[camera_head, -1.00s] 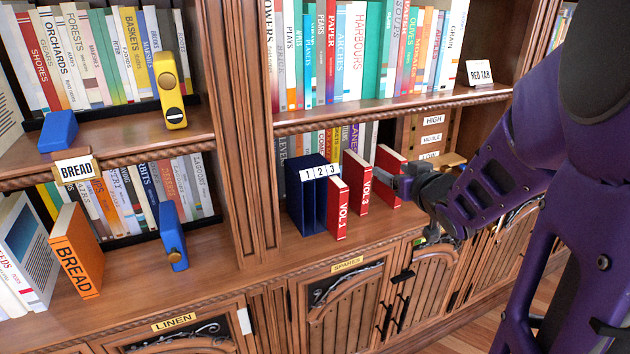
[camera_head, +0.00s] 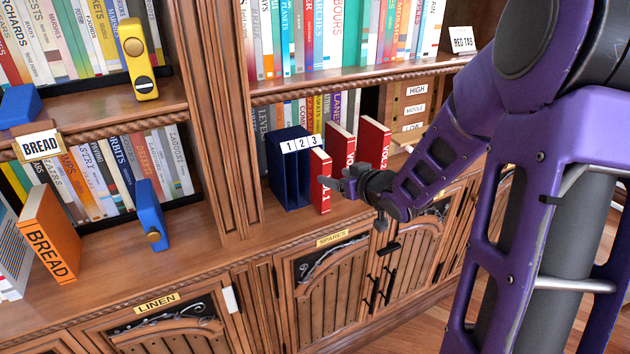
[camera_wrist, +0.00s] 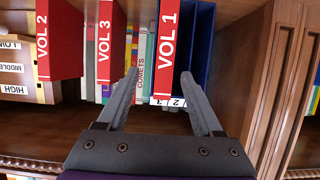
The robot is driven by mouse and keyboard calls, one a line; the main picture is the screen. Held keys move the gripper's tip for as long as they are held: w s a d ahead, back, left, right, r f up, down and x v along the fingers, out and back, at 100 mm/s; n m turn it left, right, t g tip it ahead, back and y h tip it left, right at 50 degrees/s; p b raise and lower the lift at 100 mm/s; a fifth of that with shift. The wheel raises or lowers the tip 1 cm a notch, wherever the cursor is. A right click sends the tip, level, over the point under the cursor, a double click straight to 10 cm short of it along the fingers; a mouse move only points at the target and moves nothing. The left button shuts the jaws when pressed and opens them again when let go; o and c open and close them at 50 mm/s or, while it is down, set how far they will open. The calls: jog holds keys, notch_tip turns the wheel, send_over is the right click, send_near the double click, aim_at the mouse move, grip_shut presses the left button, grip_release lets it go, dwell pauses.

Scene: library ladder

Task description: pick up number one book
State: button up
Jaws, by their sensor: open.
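A wooden upright (camera_head: 222,125) stands left of the holder. An upper shelf (camera_head: 350,78) runs above. An orange BREAD book (camera_head: 50,238) and a blue bookend (camera_head: 150,215) stand at the left.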

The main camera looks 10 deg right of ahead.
aim_at(327, 174)
jog(key=x, duration=0.4)
jog(key=b+x, duration=0.1)
jog(key=shift+w+a+f, duration=0.15)
jog(key=shift+w+a, duration=0.1)
jog(key=shift+a, duration=0.25)
jog(key=shift+w+f, duration=0.1)
jog(key=shift+w, duration=0.3)
grip_shut()
